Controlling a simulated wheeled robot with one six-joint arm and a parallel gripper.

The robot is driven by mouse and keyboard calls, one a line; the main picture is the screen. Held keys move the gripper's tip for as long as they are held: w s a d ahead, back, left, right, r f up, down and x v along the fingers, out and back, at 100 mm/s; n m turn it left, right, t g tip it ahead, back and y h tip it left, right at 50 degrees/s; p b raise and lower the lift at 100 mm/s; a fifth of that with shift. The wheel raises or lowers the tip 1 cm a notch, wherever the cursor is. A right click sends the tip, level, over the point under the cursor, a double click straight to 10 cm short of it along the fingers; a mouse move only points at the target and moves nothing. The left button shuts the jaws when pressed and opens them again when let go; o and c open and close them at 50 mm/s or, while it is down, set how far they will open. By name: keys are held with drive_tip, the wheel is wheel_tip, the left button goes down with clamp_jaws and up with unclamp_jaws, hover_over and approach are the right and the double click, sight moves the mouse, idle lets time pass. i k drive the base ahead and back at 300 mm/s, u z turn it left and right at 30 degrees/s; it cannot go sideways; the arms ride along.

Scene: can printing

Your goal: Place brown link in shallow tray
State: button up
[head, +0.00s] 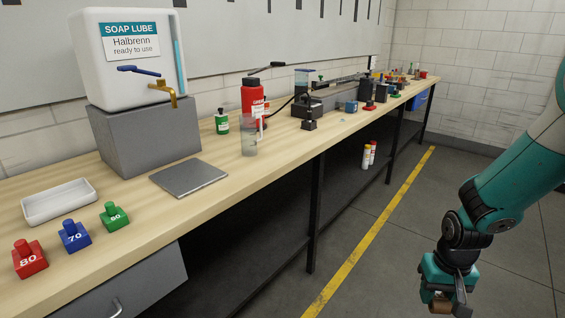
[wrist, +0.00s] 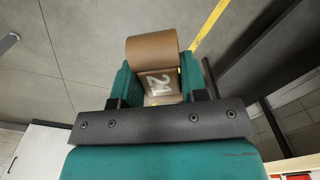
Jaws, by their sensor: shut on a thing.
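The brown link (wrist: 152,48) has a rounded end and white digits on a flat face. My gripper (wrist: 158,84) is shut on it, with one teal finger on each side. In the head view my gripper (head: 446,290) hangs at the lower right over the floor, well apart from the bench, and only a small bit of the brown link (head: 440,304) shows. The shallow tray (head: 60,214) is white and looks empty. It lies on the bench at the far left, far from my gripper.
Red (head: 30,262), blue (head: 74,238) and green (head: 114,217) numbered blocks stand in front of the tray. A grey plate (head: 189,178) lies right of it. A soap lube tank (head: 130,60) stands on a grey block behind. The floor between bench and gripper is clear.

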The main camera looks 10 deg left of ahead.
sight(62, 203)
drive_tip(key=u, duration=1.8)
